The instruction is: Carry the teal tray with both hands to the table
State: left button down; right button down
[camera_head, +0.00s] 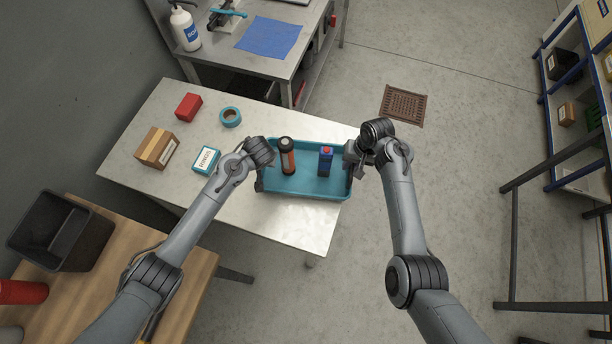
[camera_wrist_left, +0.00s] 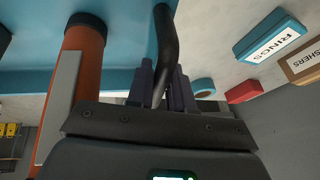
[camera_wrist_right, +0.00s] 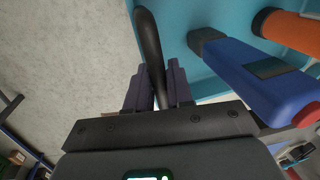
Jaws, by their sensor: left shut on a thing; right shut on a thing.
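The teal tray (camera_head: 310,186) is over the right end of the pale metal-topped table (camera_head: 282,222). I cannot tell whether it touches the tabletop. My left gripper (camera_head: 261,182) is shut on the tray's dark left handle, which shows in the left wrist view (camera_wrist_left: 166,42). My right gripper (camera_head: 351,160) is shut on the dark right handle, seen between its fingers in the right wrist view (camera_wrist_right: 150,48). My arms partly hide both tray ends.
On the table's left part lie a red box (camera_head: 188,107), a teal tape roll (camera_head: 230,117), a cardboard box (camera_head: 157,148) and a teal-and-white RINGS box (camera_head: 206,160). A workbench (camera_head: 245,62) stands behind. A wooden table (camera_head: 105,265) with a black bin (camera_head: 60,231) is at lower left.

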pick_arm(q)
jog(key=shift+f+b, duration=0.5)
jog(key=shift+f, duration=0.15)
pick_arm(e)
jog(key=shift+f, duration=0.65)
pick_arm(q)
jog(key=c, duration=1)
grip_release()
pick_arm(e)
jog(key=c, duration=1)
grip_release()
jog(key=shift+r, duration=0.25)
pick_arm(q)
jog(key=v, duration=1.2)
pick_arm(e)
notch_tip(320, 180, up, 11)
jog(key=d, duration=0.2)
jog(key=shift+d+r, duration=0.15)
jog(key=shift+d, duration=0.05)
pick_arm(q)
jog(key=shift+d+r, duration=0.1)
pick_arm(e)
jog(key=shift+r, duration=0.1)
pick_arm(q)
jog(key=p+v, duration=0.6)
jog(key=p, duration=0.2)
jog(key=shift+r, duration=0.35)
pick_arm(e)
notch_tip(320, 180, up, 8)
